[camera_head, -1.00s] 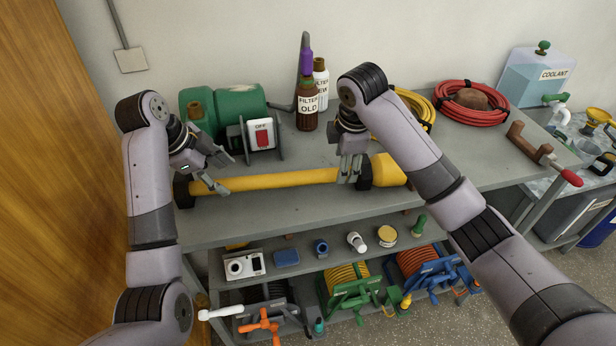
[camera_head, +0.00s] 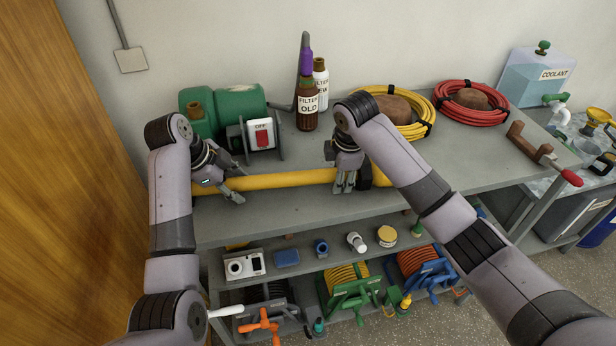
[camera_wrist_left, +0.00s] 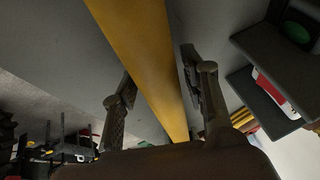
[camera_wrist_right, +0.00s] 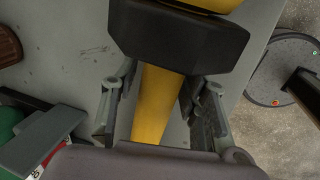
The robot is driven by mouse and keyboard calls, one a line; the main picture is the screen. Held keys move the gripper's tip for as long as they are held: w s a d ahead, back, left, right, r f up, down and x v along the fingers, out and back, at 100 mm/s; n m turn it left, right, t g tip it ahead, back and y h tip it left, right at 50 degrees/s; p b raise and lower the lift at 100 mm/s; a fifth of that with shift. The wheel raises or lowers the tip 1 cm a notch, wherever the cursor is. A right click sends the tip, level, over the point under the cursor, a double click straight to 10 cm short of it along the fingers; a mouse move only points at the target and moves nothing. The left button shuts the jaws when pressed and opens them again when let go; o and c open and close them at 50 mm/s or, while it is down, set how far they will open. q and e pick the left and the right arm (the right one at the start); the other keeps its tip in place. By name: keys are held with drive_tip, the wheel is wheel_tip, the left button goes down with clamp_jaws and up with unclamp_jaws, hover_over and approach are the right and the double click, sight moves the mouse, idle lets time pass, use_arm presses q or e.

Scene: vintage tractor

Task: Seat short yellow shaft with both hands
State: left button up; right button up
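The yellow shaft (camera_head: 290,180) lies lengthwise on the grey workbench, left to right, near its front edge. My left gripper (camera_head: 236,190) is at the shaft's left part; in the left wrist view its fingers (camera_wrist_left: 160,95) stand open on both sides of the shaft (camera_wrist_left: 145,50). My right gripper (camera_head: 346,184) is at the shaft's right part, next to a black collar (camera_wrist_right: 180,38). In the right wrist view its fingers (camera_wrist_right: 155,105) are open around the shaft, with gaps visible. My arms hide both shaft ends in the head view.
Behind the shaft stand a green motor (camera_head: 235,105), a switch box (camera_head: 262,135) and filter bottles (camera_head: 307,105). Yellow (camera_head: 420,110) and red (camera_head: 470,98) hose coils lie at the back right. A lower shelf (camera_head: 300,262) holds small items.

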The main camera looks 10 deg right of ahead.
use_arm(q)
clamp_jaws()
use_arm(e)
clamp_jaws()
idle(0.4)
use_arm(q)
drive_tip(key=shift+w+r, duration=0.15)
drive_tip(key=shift+w, duration=0.05)
use_arm(e)
drive_tip(key=shift+w+r, duration=0.2)
